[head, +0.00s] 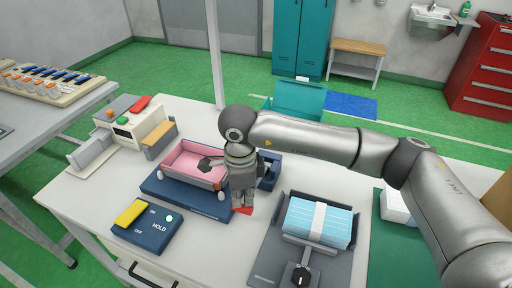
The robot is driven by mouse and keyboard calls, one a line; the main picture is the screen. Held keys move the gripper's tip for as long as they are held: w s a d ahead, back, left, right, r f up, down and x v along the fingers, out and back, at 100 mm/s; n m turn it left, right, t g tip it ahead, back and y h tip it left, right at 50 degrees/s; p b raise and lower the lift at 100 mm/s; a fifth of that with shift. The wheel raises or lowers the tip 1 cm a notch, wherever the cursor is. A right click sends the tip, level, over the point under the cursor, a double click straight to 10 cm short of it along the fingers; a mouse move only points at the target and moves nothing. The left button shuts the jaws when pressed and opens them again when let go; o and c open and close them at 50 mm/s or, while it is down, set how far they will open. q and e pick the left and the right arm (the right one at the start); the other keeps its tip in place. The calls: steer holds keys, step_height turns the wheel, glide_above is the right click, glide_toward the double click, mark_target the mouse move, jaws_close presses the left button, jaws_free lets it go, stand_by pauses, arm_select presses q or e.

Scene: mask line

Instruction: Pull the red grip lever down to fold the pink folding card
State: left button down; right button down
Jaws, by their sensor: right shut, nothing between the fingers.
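The pink folding card (190,160) sits in the dark blue folding fixture on the table, with its sides standing up like a shallow tray. My right gripper (241,205) points down just right of the card, at the fixture's right end. It is shut with nothing held. A bit of red (244,211), apparently the red grip lever, shows right at its fingertips. The gripper hides most of it, so I cannot tell whether they touch. My left gripper is out of view.
A blue HOLD box (146,228) with a yellow switch stands in front left. A grey tray (268,262) holding a banded blue mask stack (319,222) is at right. A beige machine (133,130) stands behind left. The white table (100,205) is clear at its left front.

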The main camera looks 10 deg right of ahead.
steer(key=shift+s+f, duration=0.25)
steer(key=shift+f, duration=0.05)
steer(key=shift+s+a+r+p, duration=0.15)
steer(key=shift+s+a+r, duration=0.3)
steer(key=shift+s, duration=0.15)
steer(key=shift+s+a+r+p, duration=0.15)
steer(key=shift+s+a+r, duration=0.15)
steer(key=shift+s+a, duration=0.3)
steer(key=shift+s+a+r+p, duration=0.15)
steer(key=shift+s+a+r, duration=0.25)
steer(key=shift+s, duration=0.25)
step_height(320, 180, up, 5)
steer(key=shift+p, duration=0.95)
